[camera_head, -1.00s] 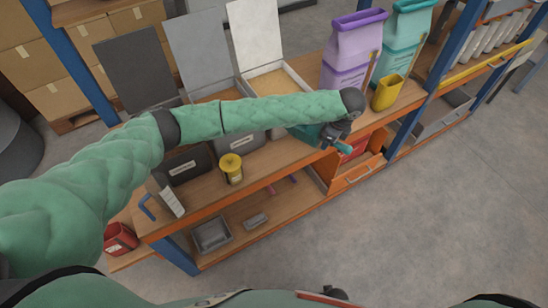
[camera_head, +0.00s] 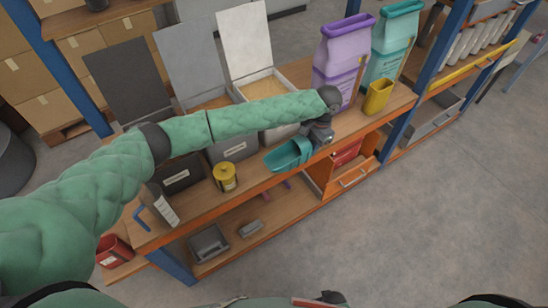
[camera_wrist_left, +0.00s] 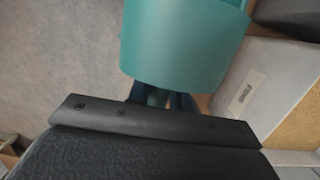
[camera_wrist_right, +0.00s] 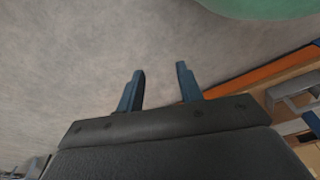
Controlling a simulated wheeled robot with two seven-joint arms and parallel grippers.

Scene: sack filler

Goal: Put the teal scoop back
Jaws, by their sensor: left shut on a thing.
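The teal scoop (camera_head: 288,155) is held by my left gripper (camera_head: 316,140) at the front edge of the shelf's top board. It also fills the upper middle of the left wrist view (camera_wrist_left: 185,45), where the blue fingers (camera_wrist_left: 163,100) show just below it, shut on its handle end, which is mostly hidden. In the head view the scoop hangs in front of the bins, apart from the yellow scoop or cup (camera_head: 378,97). My right gripper (camera_wrist_right: 160,80) is open and empty over the grey floor in the right wrist view; its fingers do not show in the head view.
Lidded bins stand along the wooden top (camera_head: 205,205), lids raised; one holds pale grain (camera_head: 268,82). Purple (camera_head: 340,65) and teal (camera_head: 392,45) sacks stand at the right. A yellow canister (camera_head: 225,178) sits near the front edge. An orange drawer (camera_head: 345,178) stands open below.

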